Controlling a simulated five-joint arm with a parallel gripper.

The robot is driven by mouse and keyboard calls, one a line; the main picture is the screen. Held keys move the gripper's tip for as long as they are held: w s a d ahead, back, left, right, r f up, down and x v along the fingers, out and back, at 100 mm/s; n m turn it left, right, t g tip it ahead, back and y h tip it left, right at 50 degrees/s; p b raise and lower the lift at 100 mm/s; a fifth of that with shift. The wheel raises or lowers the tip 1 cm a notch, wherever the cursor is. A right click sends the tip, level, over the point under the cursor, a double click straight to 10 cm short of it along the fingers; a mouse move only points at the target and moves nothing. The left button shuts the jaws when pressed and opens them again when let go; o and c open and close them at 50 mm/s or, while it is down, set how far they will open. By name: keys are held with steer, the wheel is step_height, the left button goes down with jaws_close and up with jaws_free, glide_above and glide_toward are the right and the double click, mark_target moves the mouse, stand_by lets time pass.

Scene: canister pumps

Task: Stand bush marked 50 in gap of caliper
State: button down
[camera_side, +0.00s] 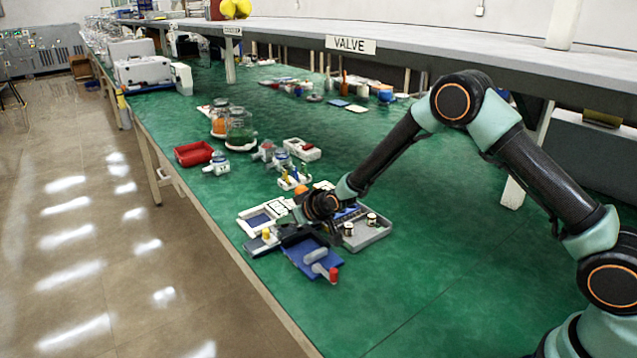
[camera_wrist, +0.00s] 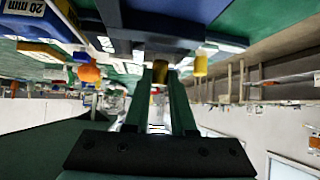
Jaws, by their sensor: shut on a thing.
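My gripper (camera_side: 291,227) is low over the work area in the side view, between the white-framed tray and the blue pad. In the wrist view my gripper's (camera_wrist: 160,78) two dark fingers are closed on a small brass-coloured bush (camera_wrist: 159,72); any marking on it is unreadable. A dark bar-like fixture (camera_side: 258,246), possibly the caliper, lies at the bench edge, partly covered by the gripper. A yellow peg (camera_side: 266,234) stands on it and also shows in the wrist view (camera_wrist: 201,65). Whether the bush touches the fixture cannot be told.
A grey tray (camera_side: 378,236) on the right holds two metallic bushes (camera_side: 348,229) (camera_side: 371,219). A blue pad (camera_side: 300,262) in front carries a grey cylinder (camera_side: 316,255) and a red-ended piece (camera_side: 333,275). A red bin (camera_side: 194,153) and jars stand behind. The green bench at right is clear.

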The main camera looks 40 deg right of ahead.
steer(key=shift+f, duration=1.05)
steer(key=shift+f, duration=0.2)
steer(key=c, duration=1)
jaws_free()
steer(key=shift+s+r, duration=0.15)
steer(key=shift+r, duration=0.2)
steer(key=s+d+r+g, duration=0.1)
steer(key=s+d+r, duration=0.1)
steer(key=s+r, duration=0.65)
steer(key=s+d+r+g, duration=0.1)
steer(key=s+d+r, duration=0.2)
steer(key=s+r, duration=0.6)
steer(key=s+d+r+g, duration=0.1)
steer(key=s, duration=0.4)
steer(key=s+r+m+g, duration=0.1)
steer(key=s+r, duration=0.1)
steer(key=s, duration=0.3)
steer(key=s+d+r+h, duration=0.1)
steer(key=s+r, duration=0.1)
steer(key=s, duration=0.3)
steer(key=shift+s+d+r+g, duration=0.25)
steer(key=shift+d+g, duration=0.05)
steer(key=shift+g, duration=0.1)
